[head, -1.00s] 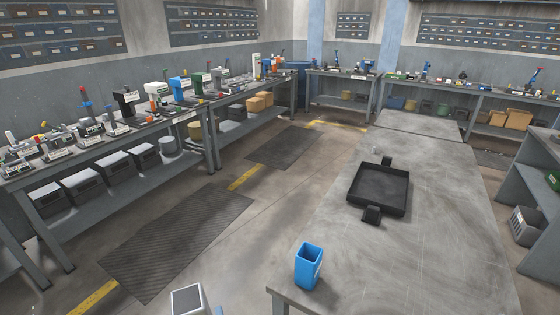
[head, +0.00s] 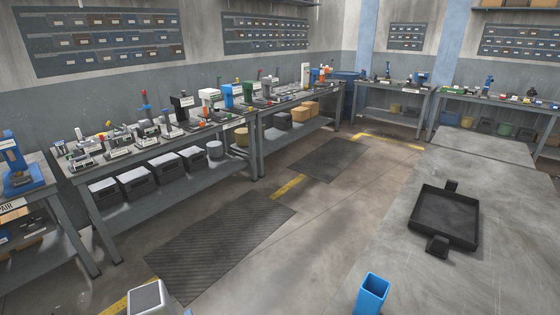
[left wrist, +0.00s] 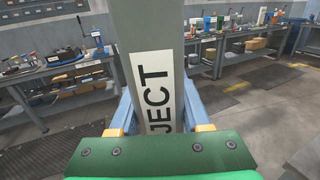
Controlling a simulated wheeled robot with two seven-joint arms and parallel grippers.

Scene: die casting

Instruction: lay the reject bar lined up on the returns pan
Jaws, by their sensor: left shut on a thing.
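The reject bar (left wrist: 152,40) is a long grey-green bar with a white label that reads "JECT" in the left wrist view; the rest of the word is hidden. My left gripper (left wrist: 160,112) is shut on it, with a finger on either side of the bar. The bar stands lengthwise up the picture, and its far end is out of frame. A black, shallow pan (head: 447,213) with two end handles, apparently the returns pan, lies empty on the grey table at the right of the head view. My right gripper is in neither view.
A blue open-topped holder (head: 371,293) stands at the near end of the grey table (head: 485,180). The tabletop around the pan is clear. Crowded workbenches (head: 185,170) line the wall at left. Floor mats (head: 222,255) lie between.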

